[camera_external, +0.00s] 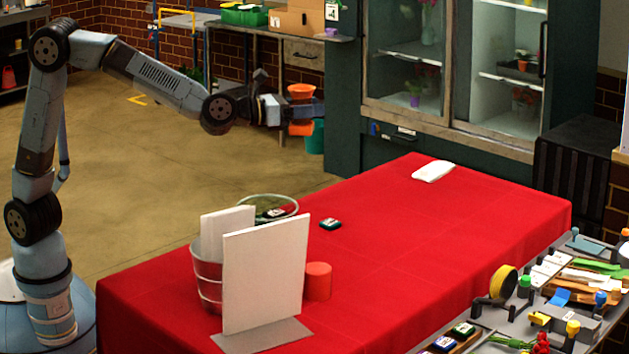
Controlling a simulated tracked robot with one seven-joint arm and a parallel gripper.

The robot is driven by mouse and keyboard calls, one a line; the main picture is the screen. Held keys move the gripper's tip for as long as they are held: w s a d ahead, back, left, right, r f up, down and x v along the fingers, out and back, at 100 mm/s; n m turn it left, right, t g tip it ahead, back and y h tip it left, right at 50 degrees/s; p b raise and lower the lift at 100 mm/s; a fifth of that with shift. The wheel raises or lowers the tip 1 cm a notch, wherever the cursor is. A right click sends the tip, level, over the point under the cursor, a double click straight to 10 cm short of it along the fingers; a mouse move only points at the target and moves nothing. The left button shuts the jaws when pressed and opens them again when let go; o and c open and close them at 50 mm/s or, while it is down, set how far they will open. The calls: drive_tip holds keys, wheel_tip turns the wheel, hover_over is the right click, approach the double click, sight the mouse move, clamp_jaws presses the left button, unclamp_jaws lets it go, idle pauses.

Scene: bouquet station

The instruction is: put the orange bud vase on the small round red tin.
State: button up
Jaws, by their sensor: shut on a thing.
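The orange bud vase (301,90) is in my gripper (305,109), in the air beyond the far left edge of the red table. The vase looks upright; its wide rim shows above the gripper and its base below, with the middle hidden by the fingers. My gripper is shut on it. The small round red tin (318,282) stands on the table, just right of a white upright panel (265,272). The panel may hide a little of the tin's left side. The tin's top looks bare. The vase is well above and behind the tin.
A metal bucket (207,272) with a white board stands left of the panel. A round glass-like vessel (268,208) and a small dark box (330,224) are behind the tin. A white folded cloth (433,171) lies at the far end. The table's middle and right are clear.

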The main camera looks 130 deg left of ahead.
drive_tip(key=s+a+n+g+y, duration=0.1)
drive_tip(key=s+a+n+g, duration=0.1)
drive_tip(key=s+a, duration=0.65)
wheel_tip(320, 180, down, 18)
drive_tip(key=w+a, duration=0.1)
drive_tip(key=a, duration=0.1)
drive_tip(key=shift+w+a+f, duration=1.5)
drive_tip(key=shift+w+f, duration=0.2)
drive_tip(key=shift+w, duration=0.1)
drive_tip(key=shift+w+a+f, duration=1.45)
drive_tip(key=shift+w+f, duration=0.2)
drive_tip(key=shift+w, duration=0.1)
drive_tip(key=shift+w+a+f, duration=1.5)
drive_tip(key=shift+w+f, duration=0.2)
drive_tip(key=shift+w, duration=0.1)
wheel_tip(320, 180, down, 3)
drive_tip(key=shift+r, duration=0.15)
drive_tip(key=o, duration=1.3)
